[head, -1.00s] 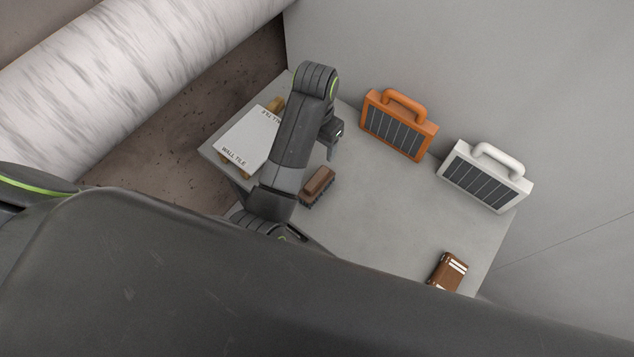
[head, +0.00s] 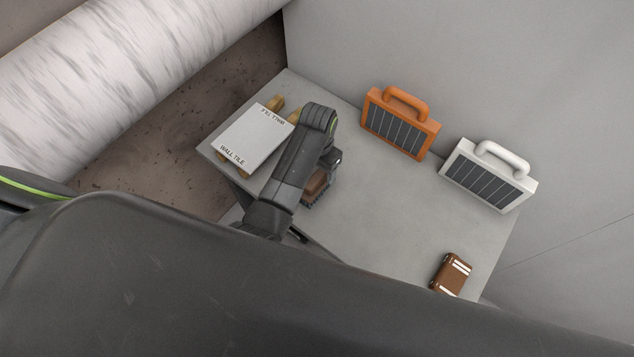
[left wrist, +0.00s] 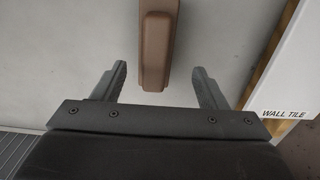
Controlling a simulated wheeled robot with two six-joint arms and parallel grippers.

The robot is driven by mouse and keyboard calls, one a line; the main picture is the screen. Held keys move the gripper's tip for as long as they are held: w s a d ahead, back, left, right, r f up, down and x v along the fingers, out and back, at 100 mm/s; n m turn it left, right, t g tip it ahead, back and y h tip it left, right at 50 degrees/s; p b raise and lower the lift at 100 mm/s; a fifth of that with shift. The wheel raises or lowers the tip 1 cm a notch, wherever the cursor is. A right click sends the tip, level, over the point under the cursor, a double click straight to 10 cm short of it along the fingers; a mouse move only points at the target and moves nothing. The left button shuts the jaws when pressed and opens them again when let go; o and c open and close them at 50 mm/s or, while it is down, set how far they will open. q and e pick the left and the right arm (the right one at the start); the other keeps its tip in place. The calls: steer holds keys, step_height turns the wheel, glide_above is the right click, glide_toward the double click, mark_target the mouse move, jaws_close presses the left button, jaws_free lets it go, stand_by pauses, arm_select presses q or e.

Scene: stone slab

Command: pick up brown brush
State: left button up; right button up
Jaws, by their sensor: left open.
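The brown brush (head: 316,186) lies on the stone slab (head: 375,215), bristles down, partly hidden by my left arm in the head view. In the left wrist view the brush (left wrist: 157,45) runs up and down the picture, its near end between the two finger lines. My left gripper (left wrist: 160,75) is open, with one finger on each side of the brush and a gap to both. In the head view my left gripper (head: 328,166) hangs over the brush, its fingers mostly hidden. I cannot tell its exact height above the brush. My right gripper does not show.
A white wall tile box (head: 250,138) on wooden strips lies left of my left arm. An orange panel case (head: 400,125) and a white one (head: 488,175) stand along the wall. A brown strapped block (head: 451,274) lies near the front right. The slab's middle is clear.

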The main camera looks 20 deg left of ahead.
mark_target(317, 176)
arm_select(q)
steer(key=shift+s+f, duration=0.2)
steer(key=shift+f, duration=0.2)
steer(key=f, duration=0.1)
steer(key=f+p, duration=0.1)
steer(key=f, duration=0.1)
steer(key=shift+s+d+f, duration=0.1)
steer(key=shift+s, duration=0.3)
steer(key=shift+f, duration=0.55)
steer(key=c, duration=1.1)
steer(key=shift+r, duration=0.1)
